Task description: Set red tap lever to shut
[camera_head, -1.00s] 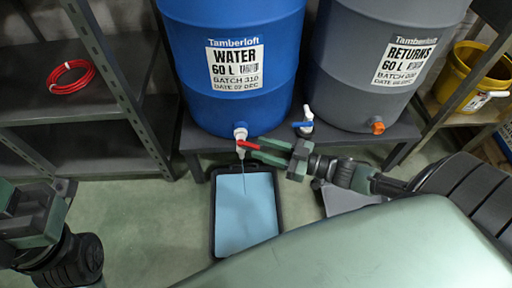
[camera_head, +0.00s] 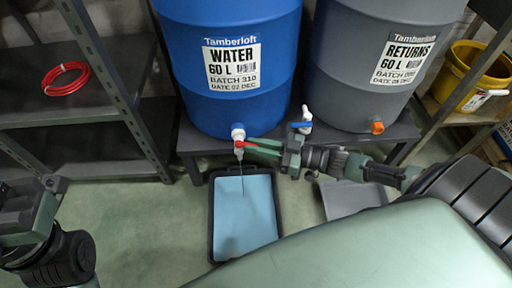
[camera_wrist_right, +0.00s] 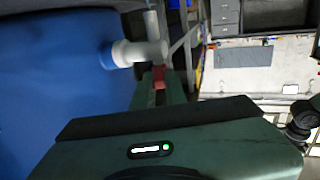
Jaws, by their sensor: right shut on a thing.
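The blue WATER drum (camera_head: 228,95) has a white tap (camera_head: 238,131) low on its front. The tap's red lever (camera_head: 241,145) points to the right, partly hidden by my right gripper (camera_head: 254,148). That gripper is shut on the red lever, with its arm coming in from the right. In the right wrist view the red lever (camera_wrist_right: 158,75) shows between the fingers, beside the white tap (camera_wrist_right: 140,53). A thin dark line, seemingly liquid, runs down from the spout towards the tray. My left gripper (camera_head: 32,207) is at the lower left, away from the taps; its jaw opening is unclear.
A black tray (camera_head: 213,215) with a light blue inside lies below the tap. A grey tray (camera_head: 350,198) is right. Shelving (camera_head: 110,85) holds a red coil (camera_head: 63,78).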

